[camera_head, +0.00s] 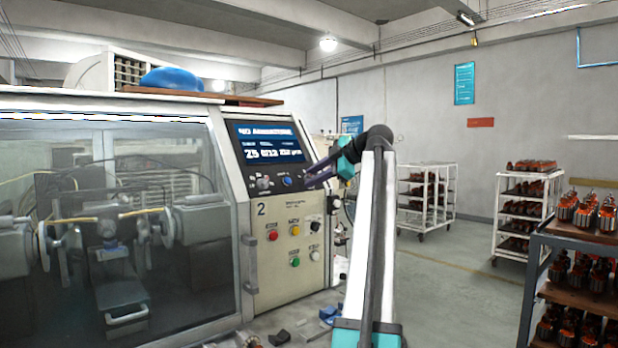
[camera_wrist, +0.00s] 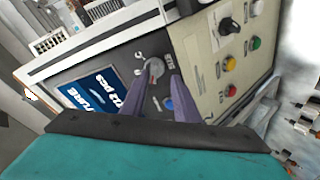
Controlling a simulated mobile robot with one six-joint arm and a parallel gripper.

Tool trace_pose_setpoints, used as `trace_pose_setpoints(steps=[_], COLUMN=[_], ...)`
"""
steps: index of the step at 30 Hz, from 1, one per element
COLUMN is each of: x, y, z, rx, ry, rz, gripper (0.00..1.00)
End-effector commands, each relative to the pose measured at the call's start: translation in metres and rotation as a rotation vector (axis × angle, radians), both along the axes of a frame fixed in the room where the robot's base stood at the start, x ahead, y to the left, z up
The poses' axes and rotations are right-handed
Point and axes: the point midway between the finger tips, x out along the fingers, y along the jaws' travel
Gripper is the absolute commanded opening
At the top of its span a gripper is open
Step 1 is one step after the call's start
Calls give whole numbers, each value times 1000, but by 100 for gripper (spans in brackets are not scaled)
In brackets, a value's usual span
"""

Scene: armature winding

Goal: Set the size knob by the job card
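The size knob (camera_wrist: 154,68) is a small grey round knob with a pointer on the machine's dark panel, beside a "SIZE" label. In the head view my gripper covers that spot. My gripper (camera_wrist: 165,80) has two purple fingers pointing at the panel with a gap between them; nothing is seen held. The left fingertip overlaps the knob's lower edge in the picture; whether it touches cannot be told. In the head view my gripper (camera_head: 310,178) is at the panel's right end. The screen (camera_head: 268,143) shows white text, partly legible. I cannot make out a job card.
A blue button (camera_wrist: 168,103) lies between the fingers in the wrist picture. Another grey knob (camera_head: 263,183) sits left of it. Red, yellow, green, black and white controls (camera_head: 294,240) are on the cream panel below.

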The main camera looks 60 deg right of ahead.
Motion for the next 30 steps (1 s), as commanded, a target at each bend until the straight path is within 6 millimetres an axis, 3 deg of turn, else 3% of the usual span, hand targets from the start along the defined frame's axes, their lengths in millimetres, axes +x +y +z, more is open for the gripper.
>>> trace_pose_setpoints(steps=[4, 10, 30], x=[2, -12, -107], y=[3, 3, 13], z=[0, 8, 56], rx=[2, 1, 0], ry=[-2, -3, -4], rz=[10, 5, -2], gripper=[28, 28, 28])
